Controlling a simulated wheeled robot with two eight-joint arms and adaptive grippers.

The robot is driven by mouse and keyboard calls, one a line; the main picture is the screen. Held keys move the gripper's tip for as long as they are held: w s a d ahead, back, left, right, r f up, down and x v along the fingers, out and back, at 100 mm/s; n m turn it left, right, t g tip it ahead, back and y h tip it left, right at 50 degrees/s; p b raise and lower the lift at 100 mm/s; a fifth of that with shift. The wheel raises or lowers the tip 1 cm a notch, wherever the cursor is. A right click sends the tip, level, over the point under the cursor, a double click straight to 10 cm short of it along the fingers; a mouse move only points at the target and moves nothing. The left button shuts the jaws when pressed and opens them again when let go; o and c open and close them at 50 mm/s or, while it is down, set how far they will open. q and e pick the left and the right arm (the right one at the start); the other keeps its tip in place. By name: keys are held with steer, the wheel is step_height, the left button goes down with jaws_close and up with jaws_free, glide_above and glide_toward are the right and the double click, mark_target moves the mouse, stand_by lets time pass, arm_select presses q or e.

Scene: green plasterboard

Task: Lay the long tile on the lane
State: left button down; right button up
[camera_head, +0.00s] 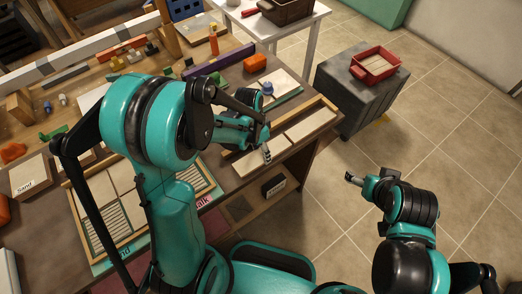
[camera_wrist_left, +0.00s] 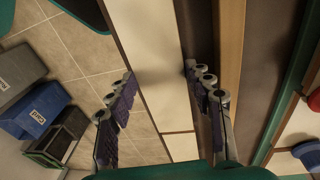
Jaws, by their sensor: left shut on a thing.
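The long cream tile (camera_head: 246,164) lies along the front edge of the workbench, in the wood-edged lane (camera_head: 325,105). In the left wrist view the cream tile (camera_wrist_left: 150,45) runs lengthwise between the two fingers of my left gripper (camera_wrist_left: 160,73), which is shut on it across its width. In the head view my left gripper (camera_head: 267,152) is at this tile, partly hidden by its own arm. Another cream tile (camera_head: 311,126) lies in line with it, with a thin seam between them in the wrist view. My right gripper (camera_head: 354,179) hangs over the floor, apart from the bench; its jaw opening is unclear.
A tray with a blue-topped object (camera_head: 267,88) stands behind the lane. A purple bar (camera_head: 218,61) and an orange block (camera_head: 255,62) lie farther back. A grey cabinet (camera_head: 345,90) bearing a red bin (camera_head: 374,67) stands beyond the bench's right end. Floor is clear there.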

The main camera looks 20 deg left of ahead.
mark_target(255, 155)
arm_select(q)
steer(key=shift+f, duration=0.15)
steer(key=c, duration=0.6)
jaws_free()
steer(key=shift+o, duration=0.2)
step_height(255, 155, up, 12)
steer(key=a, duration=0.1)
steer(key=shift+a, duration=0.35)
steer(key=s+a+r+n+t+y+b, duration=0.1)
steer(key=s+a+r+n+t, duration=0.1)
steer(key=s+n+t, duration=0.5)
steer(key=s+n, duration=0.1)
steer(key=s, duration=0.2)
steer(key=shift+a+r+y+b, duration=0.2)
steer(key=shift+r+y+b, duration=0.1)
steer(key=shift+r+b, duration=0.1)
